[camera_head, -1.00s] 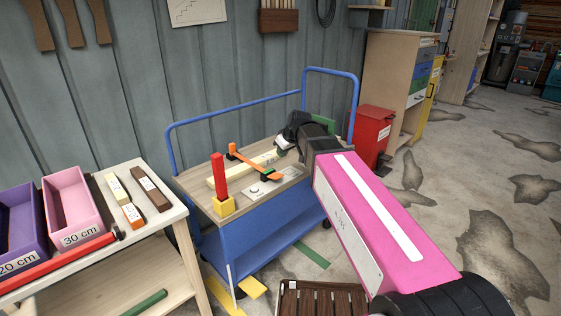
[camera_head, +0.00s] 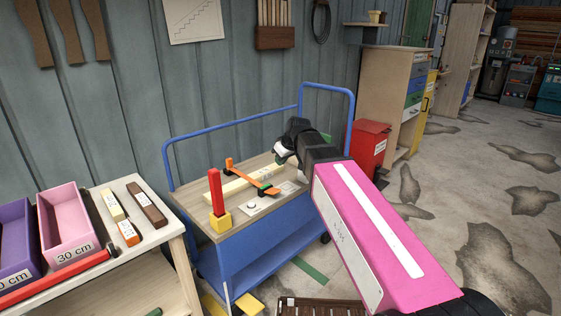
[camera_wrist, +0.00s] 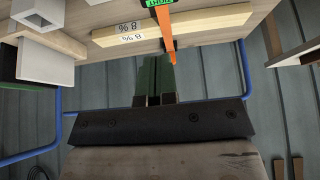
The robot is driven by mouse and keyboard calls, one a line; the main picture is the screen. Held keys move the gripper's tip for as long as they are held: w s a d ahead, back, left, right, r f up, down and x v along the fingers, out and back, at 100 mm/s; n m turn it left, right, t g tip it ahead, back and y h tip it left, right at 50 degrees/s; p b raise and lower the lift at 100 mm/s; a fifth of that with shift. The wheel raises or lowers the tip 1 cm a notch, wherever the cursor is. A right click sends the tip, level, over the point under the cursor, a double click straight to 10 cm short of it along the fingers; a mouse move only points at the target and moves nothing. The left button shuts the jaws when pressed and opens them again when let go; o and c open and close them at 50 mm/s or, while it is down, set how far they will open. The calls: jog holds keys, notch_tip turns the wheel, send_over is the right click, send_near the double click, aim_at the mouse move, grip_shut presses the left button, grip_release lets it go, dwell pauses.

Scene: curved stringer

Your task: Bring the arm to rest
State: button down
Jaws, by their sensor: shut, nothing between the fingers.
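My gripper (camera_head: 285,150) is at the end of my pink arm, above the back right part of the blue trolley (camera_head: 262,245). In the wrist view its green fingers (camera_wrist: 157,75) are together with nothing between them. Beyond them are a pale wooden strip (camera_wrist: 190,32) marked "8 %" and an orange bar (camera_wrist: 165,30) with a green display. In the head view the orange tool (camera_head: 250,176) lies across the pale strip (camera_head: 228,187) on the trolley top. My gripper looks apart from both, though the exact gap is hard to tell.
A red post (camera_head: 216,190) in a yellow block stands at the trolley's front left. A table (camera_head: 160,220) at left holds purple and pink bins (camera_head: 68,225) and small labelled blocks. A red bin (camera_head: 370,145) and a wooden cabinet (camera_head: 385,85) stand behind my arm. Open floor lies right.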

jog(key=s+d+f+m+g+h, duration=0.2)
jog(key=s+d+f+m, duration=0.3)
jog(key=d+f, duration=0.8)
jog(key=s+d+f+m+g+h, duration=0.2)
jog(key=s+d+f+m, duration=0.2)
jog(key=s+d+f, duration=0.7)
notch_tip(320, 180, down, 2)
jog(key=shift+s+d+f+m+h, duration=0.1)
jog(key=shift+s+d+m+h, duration=0.2)
jog(key=shift+d, duration=0.9)
jog(key=shift+w, duration=0.1)
